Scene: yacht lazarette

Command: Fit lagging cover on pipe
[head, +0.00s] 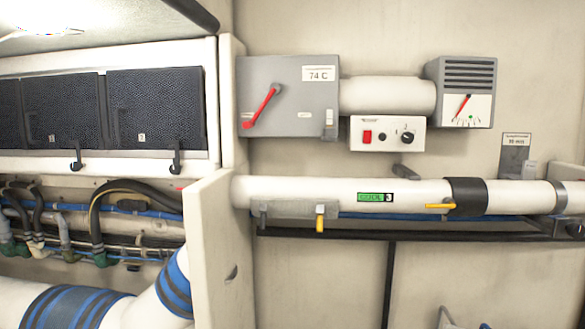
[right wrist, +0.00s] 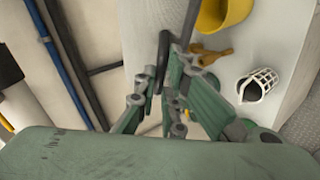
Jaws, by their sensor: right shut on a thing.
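A white pipe (head: 300,190) runs level along the wall in the head view, with a green label marked 3. A black band (head: 465,196) wraps its right part, beside a yellow lever (head: 439,206). I cannot tell whether this band is the lagging cover. Black textured panels (head: 155,105) stand in a white frame at the left. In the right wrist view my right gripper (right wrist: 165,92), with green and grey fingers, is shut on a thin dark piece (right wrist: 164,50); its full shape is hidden. My left gripper is not in view.
A white partition (head: 212,250) stands left of the pipe. A grey box with a red lever (head: 262,106) and a control panel (head: 388,134) sit above it. A dark rail (head: 400,235) runs below. The right wrist view shows a yellow container (right wrist: 222,12) and a white basket (right wrist: 257,85).

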